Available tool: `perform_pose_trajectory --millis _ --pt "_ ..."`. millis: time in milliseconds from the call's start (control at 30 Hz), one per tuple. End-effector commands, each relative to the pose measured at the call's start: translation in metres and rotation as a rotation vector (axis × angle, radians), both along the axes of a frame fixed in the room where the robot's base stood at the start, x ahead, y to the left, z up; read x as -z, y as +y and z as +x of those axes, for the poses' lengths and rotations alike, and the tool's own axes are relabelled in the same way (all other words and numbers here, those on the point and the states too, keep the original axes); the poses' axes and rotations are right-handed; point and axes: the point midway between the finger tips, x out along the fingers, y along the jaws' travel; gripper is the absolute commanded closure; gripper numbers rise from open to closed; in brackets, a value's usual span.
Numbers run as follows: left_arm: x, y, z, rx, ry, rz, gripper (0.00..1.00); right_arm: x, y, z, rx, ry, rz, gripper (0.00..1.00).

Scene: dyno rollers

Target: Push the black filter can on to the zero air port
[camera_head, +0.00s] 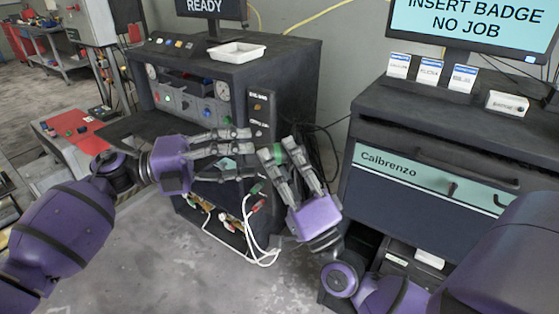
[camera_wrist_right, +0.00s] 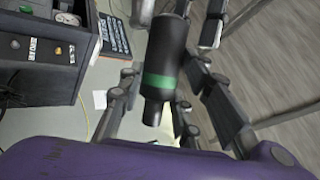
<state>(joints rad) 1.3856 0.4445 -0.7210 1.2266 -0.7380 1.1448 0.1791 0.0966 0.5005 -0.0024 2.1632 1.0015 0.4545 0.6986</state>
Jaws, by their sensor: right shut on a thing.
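My right gripper (camera_head: 277,147) is shut on the black filter can (camera_wrist_right: 162,55), which has a green band. In the right wrist view the can sits between the fingers, its narrower end toward the purple palm. In the head view, the can is mostly hidden by the fingers; a bit of green shows. My left gripper (camera_head: 250,151) is open, its fingers spread and pointing right, close to the right gripper's fingertips. A dark labelled port block (camera_head: 261,115) stands on the analyser cabinet's front, just above the right gripper. I cannot make out the zero air port itself.
The analyser cabinet (camera_head: 285,62) carries a white tray (camera_head: 236,52). White hoses (camera_head: 250,243) hang below the grippers from its lower shelf. A dark Calbrenzo drawer cabinet (camera_head: 400,190) stands at right. A red-topped bench (camera_head: 78,130) is at left. Open floor lies in front.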

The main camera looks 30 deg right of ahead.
Motion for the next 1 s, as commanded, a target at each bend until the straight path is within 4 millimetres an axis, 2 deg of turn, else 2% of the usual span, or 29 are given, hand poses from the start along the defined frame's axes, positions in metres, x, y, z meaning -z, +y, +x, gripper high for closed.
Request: perform_pose_trajectory --millis 33,367,400,433,567,867,1000 --pt "-0.0001 0.0001 0.0 0.0 0.0 0.0 0.58 -0.0005 0.0 -0.0001 0.0 -0.001 0.0 0.96" --pt "-0.001 0.0001 0.0003 0.0 -0.001 -0.001 1.0 0.0006 0.0 0.0002 -0.001 0.001 0.0 0.96" --pt "-0.0013 0.0001 0.0003 0.0 0.0 -0.002 1.0 0.0008 -0.0001 0.0002 0.0 0.002 -0.001 0.96" --pt "-0.0015 0.0001 0.0003 0.0 0.0 -0.002 1.0 0.001 -0.0001 0.0002 0.0 0.002 -0.001 0.65" --pt "-0.0017 0.0 0.0002 0.0 0.0 -0.002 1.0 0.001 -0.0001 0.0002 0.0 0.002 0.0 0.47" --pt "-0.0006 0.0001 0.0001 0.0 0.0 -0.001 1.0 0.0008 0.0 -0.0001 0.0 0.002 0.0 0.46" --pt "-0.0004 0.0001 0.0001 0.0 0.0 -0.001 1.0 0.0059 -0.0005 -0.0063 0.001 0.005 -0.001 0.46"
